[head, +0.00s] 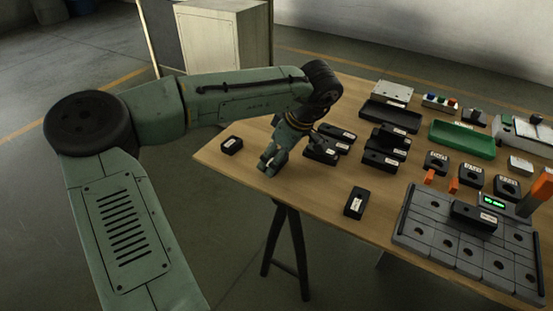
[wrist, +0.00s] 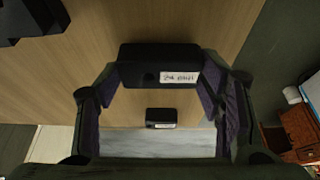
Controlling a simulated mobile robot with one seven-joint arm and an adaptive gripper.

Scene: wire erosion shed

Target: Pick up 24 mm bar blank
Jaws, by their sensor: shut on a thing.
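My gripper (head: 268,165) is over the left front part of the table in the head view. In the wrist view its two fingers (wrist: 160,76) are shut on the sides of a black block with a white label (wrist: 160,58). The label seems to begin with "24", so I take it as the 24 mm bar blank; the rest is too blurred to read. I cannot make the held block out in the head view. Whether it touches the table is not clear.
A small black labelled block (head: 231,145) lies left of my gripper, near the table edge. Several black blocks (head: 322,150) stand close on the right. Another block (head: 355,203) lies nearer the front. A grey plate fixture (head: 412,257) and a green tray (head: 462,139) are further right.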

